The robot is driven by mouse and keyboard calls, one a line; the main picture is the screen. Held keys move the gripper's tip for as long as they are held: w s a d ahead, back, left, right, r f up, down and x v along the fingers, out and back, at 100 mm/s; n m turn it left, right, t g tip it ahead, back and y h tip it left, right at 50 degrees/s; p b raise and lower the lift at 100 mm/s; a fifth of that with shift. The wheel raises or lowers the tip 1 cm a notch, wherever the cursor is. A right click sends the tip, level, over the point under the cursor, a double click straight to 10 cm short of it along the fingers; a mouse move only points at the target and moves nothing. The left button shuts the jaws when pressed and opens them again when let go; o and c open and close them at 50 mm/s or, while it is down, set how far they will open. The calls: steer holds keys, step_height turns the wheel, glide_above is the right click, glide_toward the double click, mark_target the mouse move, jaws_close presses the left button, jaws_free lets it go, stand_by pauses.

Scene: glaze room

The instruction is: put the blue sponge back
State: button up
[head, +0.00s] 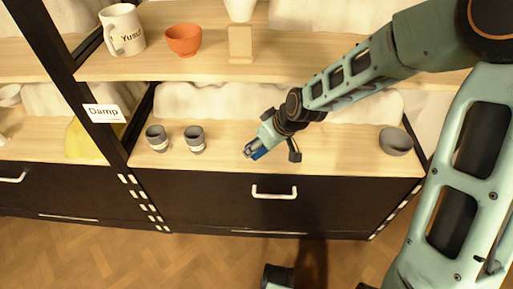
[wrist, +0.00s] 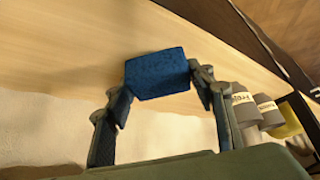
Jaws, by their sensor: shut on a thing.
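The blue sponge (wrist: 158,74) is a small block between the two fingers of my gripper (wrist: 165,84) in the wrist view. My gripper is shut on it. In the head view the sponge (head: 259,154) shows as a small blue patch at the tip of my gripper (head: 256,150), over the wooden lower shelf (head: 330,160). I cannot tell whether the sponge touches the shelf.
Two grey cups (head: 157,138) with pale bands stand left on the lower shelf. A grey bowl (head: 396,141) stands at its right end. An upper shelf (head: 190,67) holds a white mug (head: 121,30) and an orange bowl (head: 183,40). A "Damp" label (head: 104,113) marks the left post.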

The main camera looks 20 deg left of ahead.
steer(key=shift+f, duration=0.95)
steer(key=shift+f+b, duration=0.2)
steer(key=shift+b, duration=0.15)
steer(key=o, duration=1)
steer(key=shift+r, duration=0.1)
steer(key=shift+r, duration=0.25)
steer(key=p+v, duration=0.7)
steer(key=v, duration=0.4)
steer(key=shift+s+d+r+p, duration=0.15)
steer(key=shift+d+r+p, duration=0.1)
steer(key=shift+p, duration=0.05)
